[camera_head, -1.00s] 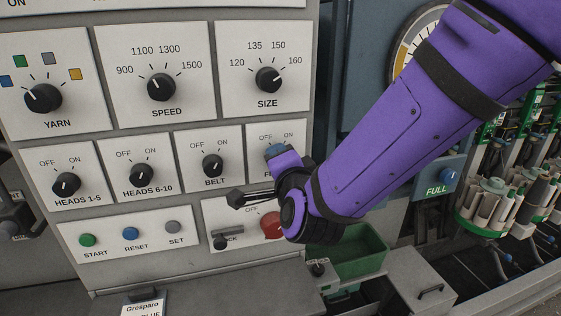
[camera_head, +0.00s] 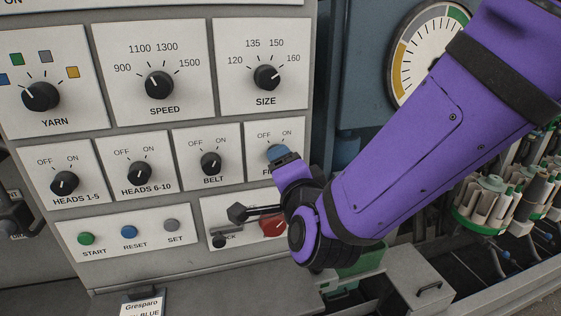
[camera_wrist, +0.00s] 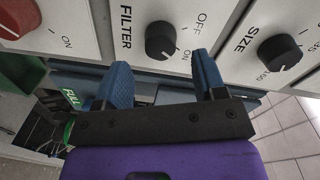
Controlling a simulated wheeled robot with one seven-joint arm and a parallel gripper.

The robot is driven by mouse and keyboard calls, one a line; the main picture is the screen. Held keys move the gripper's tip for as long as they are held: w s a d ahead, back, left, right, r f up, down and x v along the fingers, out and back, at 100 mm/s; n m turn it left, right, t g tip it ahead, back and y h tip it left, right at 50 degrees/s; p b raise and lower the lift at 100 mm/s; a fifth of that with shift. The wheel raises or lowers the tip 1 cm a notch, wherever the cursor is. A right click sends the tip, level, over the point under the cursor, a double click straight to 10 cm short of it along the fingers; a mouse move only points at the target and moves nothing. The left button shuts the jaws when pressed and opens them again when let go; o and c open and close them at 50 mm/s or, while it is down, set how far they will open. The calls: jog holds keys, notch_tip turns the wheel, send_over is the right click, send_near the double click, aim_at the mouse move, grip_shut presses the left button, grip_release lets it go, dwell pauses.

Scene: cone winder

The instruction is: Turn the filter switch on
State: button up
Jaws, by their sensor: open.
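The filter switch (camera_wrist: 160,40) is a black round knob on a white plate lettered FILTER, OFF and ON, in the wrist view. The knob lies just past the fingertips, roughly in line with the gap; I see no contact. In the head view, my gripper (camera_head: 278,153) is in front of the filter plate (camera_head: 262,130) and hides the knob and most of its name. OFF and ON still show above.
The belt knob (camera_head: 211,163) is left of the filter plate and the size knob (camera_head: 266,77) above it. A red knob (camera_head: 273,224) is below, close to my wrist. A green bin (camera_head: 360,258) and a gauge (camera_head: 418,55) stand to the right.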

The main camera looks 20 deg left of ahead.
jog(key=v, duration=0.6)
jog(key=shift+d, duration=0.15)
